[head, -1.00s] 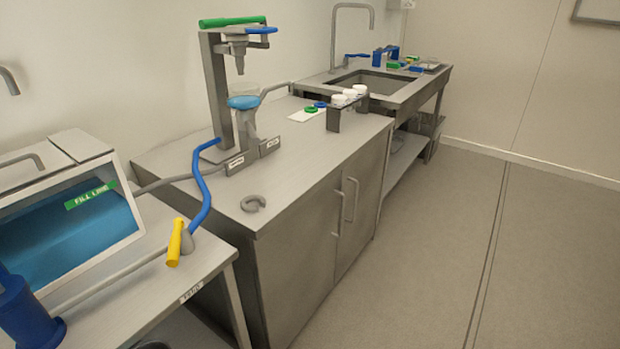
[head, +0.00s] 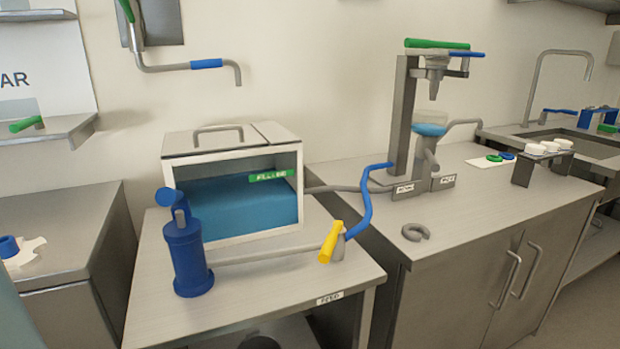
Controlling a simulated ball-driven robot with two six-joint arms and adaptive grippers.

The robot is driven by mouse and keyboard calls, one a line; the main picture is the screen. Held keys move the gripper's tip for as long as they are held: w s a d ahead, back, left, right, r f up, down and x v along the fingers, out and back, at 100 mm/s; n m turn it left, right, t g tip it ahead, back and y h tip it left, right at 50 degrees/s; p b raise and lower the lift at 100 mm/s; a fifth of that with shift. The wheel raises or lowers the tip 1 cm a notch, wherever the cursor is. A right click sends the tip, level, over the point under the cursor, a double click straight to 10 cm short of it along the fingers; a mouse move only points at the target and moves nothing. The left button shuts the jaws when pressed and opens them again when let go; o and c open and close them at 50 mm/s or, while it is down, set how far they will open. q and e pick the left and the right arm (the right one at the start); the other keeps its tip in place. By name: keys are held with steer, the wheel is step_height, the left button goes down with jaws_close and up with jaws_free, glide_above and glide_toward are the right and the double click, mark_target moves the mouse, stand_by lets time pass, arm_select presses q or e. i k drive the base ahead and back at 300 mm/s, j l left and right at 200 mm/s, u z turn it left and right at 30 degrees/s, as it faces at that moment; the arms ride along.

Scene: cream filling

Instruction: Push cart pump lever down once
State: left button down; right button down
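The cart (head: 259,319) stands in the left middle of the head view, with a label on its front edge. A blue cylindrical pump (head: 188,262) stands upright at the cart's front left. A short blue lever piece (head: 166,197) sits at the pump's top, beside a grey rod. The lever's full length and angle are hard to tell, as it seems to point toward me. A grey pipe runs from the pump to a yellow valve handle (head: 330,242). Neither of my grippers is in view.
A white-framed tank (head: 230,242) of blue liquid with a green fill line stands behind the pump. A blue hose (head: 366,205) leads to the filling stand (head: 405,125) on the right counter. A grey C-shaped piece (head: 416,232) lies there. Another counter (head: 70,230) is at left.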

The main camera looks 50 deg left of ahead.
mark_target(165, 196)
steer(key=j+u, duration=0.2)
steer(key=u, duration=1.5)
steer(key=i+j+u, duration=0.15)
steer(key=j+u, duration=0.2)
